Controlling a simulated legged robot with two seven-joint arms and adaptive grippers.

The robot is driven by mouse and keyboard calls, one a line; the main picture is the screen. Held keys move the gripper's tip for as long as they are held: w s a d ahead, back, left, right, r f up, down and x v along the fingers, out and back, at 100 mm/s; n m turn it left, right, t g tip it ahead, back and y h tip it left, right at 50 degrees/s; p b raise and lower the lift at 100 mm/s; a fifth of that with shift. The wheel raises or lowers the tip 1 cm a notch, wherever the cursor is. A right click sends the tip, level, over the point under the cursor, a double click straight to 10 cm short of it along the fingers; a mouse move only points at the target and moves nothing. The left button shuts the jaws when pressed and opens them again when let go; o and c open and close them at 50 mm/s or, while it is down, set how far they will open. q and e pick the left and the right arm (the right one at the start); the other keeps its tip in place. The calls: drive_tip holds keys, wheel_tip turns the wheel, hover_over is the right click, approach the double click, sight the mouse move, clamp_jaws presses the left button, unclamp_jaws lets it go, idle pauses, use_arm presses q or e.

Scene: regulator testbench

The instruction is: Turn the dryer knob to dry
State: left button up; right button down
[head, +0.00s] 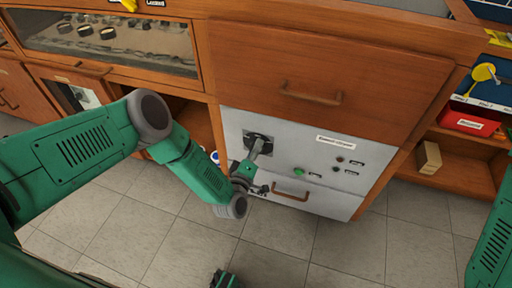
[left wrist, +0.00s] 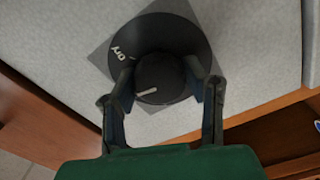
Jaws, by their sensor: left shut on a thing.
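The dryer knob (left wrist: 165,72) is black and round, on a dark dial with the white word "Dry" (left wrist: 118,53) and a small tick at upper left. Its white pointer line lies below that tick and is not lined up with it. In the head view the dial's dark square plate (head: 246,140) is on the upper left of a light grey panel (head: 285,150). My left gripper (left wrist: 168,88) is shut on the knob, one finger on each side; it also shows in the head view (head: 257,150), covering part of the knob.
A wooden drawer (head: 320,85) is above. Open shelves lie to both sides, with a red box (head: 468,120) at right. The tiled floor in front is mostly clear.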

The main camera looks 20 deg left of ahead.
use_arm(q)
drive_tip(key=m, duration=0.2)
drive_tip(key=m+p, duration=0.1)
drive_tip(key=m, duration=0.2)
drive_tip(key=shift+s+a+f+m, duration=0.15)
drive_tip(key=shift+s+f+m, duration=0.05)
drive_tip(key=shift+m, duration=0.1)
drive_tip(key=shift+m+p, duration=0.3)
drive_tip(key=shift+m, duration=1.8)
drive_tip(key=o, duration=1.1)
drive_tip(key=shift+o, duration=0.3)
drive_tip(key=shift+r, duration=0.1)
drive_tip(key=s, duration=1.2)
drive_tip(key=shift+a, duration=0.15)
